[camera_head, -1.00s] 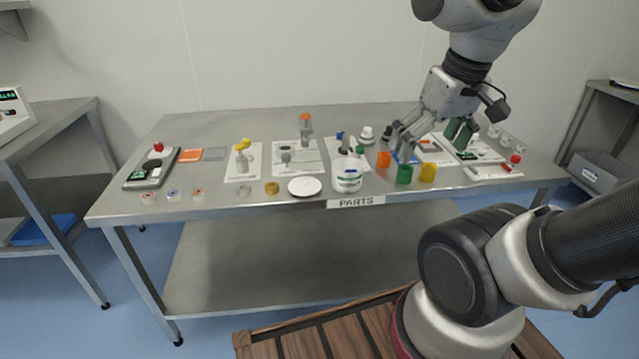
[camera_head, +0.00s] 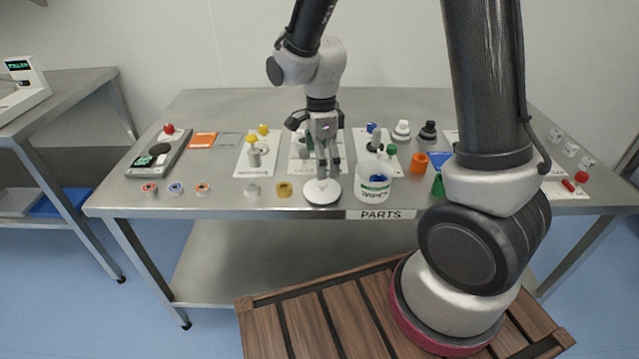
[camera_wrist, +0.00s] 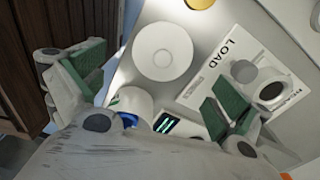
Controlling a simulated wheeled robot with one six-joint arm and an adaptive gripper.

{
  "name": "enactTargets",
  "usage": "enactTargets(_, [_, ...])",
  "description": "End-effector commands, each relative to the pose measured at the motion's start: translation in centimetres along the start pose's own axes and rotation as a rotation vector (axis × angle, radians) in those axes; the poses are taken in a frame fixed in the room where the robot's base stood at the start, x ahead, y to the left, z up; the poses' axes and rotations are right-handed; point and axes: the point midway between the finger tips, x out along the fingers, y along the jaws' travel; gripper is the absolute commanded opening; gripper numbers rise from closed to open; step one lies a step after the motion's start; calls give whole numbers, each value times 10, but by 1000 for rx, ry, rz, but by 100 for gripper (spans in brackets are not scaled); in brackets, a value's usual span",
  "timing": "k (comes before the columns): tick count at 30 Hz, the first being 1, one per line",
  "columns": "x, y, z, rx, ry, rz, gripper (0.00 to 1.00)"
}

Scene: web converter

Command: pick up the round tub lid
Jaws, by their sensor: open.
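The round tub lid (camera_head: 322,194) is a flat white disc lying on the steel table near its front edge. It shows whole in the wrist view (camera_wrist: 163,52), with a small raised centre. My gripper (camera_head: 322,174) is above the lid, fingers pointing down, and covers part of it in the head view. In the wrist view my gripper (camera_wrist: 155,88) is open, its green pads wide apart and nothing between them touching the lid. The white wipes tub (camera_head: 374,188) stands just right of the lid, and also shows in the wrist view (camera_wrist: 128,103).
A brass ring (camera_head: 284,189) and a grey ring (camera_head: 252,190) lie left of the lid. A PARTS label (camera_head: 381,214) is on the table's front edge. A LOAD sheet (camera_wrist: 213,68) with fittings lies behind the lid. An orange cup (camera_head: 419,162) stands right of the tub.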

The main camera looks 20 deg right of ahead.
Motion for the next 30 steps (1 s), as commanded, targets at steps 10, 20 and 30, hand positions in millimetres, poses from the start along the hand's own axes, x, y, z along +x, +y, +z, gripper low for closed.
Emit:
enactTargets(10, [18, -3, 1, 224, -7, -11, 100])
enactTargets(20, [65, -6, -3, 222, -7, -10, 100])
enactTargets(30, [78, -6, -2, 220, -9, -14, 100])
